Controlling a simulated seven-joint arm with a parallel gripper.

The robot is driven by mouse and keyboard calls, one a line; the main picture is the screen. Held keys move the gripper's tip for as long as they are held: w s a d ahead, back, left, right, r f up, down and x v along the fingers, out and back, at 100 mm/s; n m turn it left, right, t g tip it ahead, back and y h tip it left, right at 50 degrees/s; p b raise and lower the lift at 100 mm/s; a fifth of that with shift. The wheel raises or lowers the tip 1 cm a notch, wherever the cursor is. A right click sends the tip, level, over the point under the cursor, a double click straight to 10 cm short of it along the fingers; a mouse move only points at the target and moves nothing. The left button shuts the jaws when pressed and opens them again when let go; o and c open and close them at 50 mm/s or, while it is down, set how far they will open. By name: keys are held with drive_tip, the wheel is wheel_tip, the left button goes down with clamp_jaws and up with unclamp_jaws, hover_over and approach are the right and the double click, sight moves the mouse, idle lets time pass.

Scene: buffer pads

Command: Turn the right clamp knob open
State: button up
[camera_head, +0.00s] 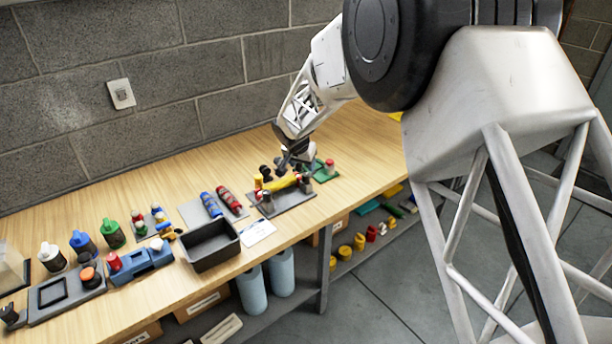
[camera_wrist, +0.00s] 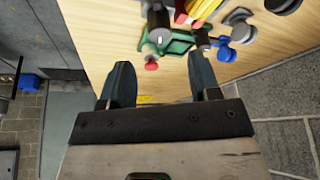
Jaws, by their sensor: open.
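My gripper (camera_wrist: 159,62) is open in the wrist view, with dark fingers apart and nothing between them. A dark cylindrical knob (camera_wrist: 157,22) stands beyond the fingertips, near a green bracket (camera_wrist: 180,46) and a red-tipped part (camera_wrist: 151,66). A second dark knob (camera_wrist: 202,38) is to its right. In the head view, my gripper (camera_head: 296,162) is over the back of a grey fixture plate (camera_head: 285,203) that carries a yellow piece (camera_head: 283,183) and dark knobs (camera_head: 267,203). Another dark knob (camera_head: 306,184) is at the plate's right end. Which one is the right clamp knob is unclear.
The green fixture (camera_head: 325,175) with a red top is close right of the plate. Left are red and blue cylinders (camera_head: 211,204), a black bin (camera_head: 211,245) and several bottles. Bare wood lies right of the green fixture, before the bench edge.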

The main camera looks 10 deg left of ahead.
sight(306, 174)
drive_tip(key=shift+x, duration=3.8)
drive_tip(key=shift+c, duration=0.2)
drive_tip(key=c, duration=0.9)
drive_tip(key=shift+m, duration=0.3)
drive_tip(key=shift+m+g+h, duration=0.3)
drive_tip(key=shift+m+h, duration=0.5)
drive_tip(key=shift+m, duration=1.2)
drive_tip(key=o, duration=0.9)
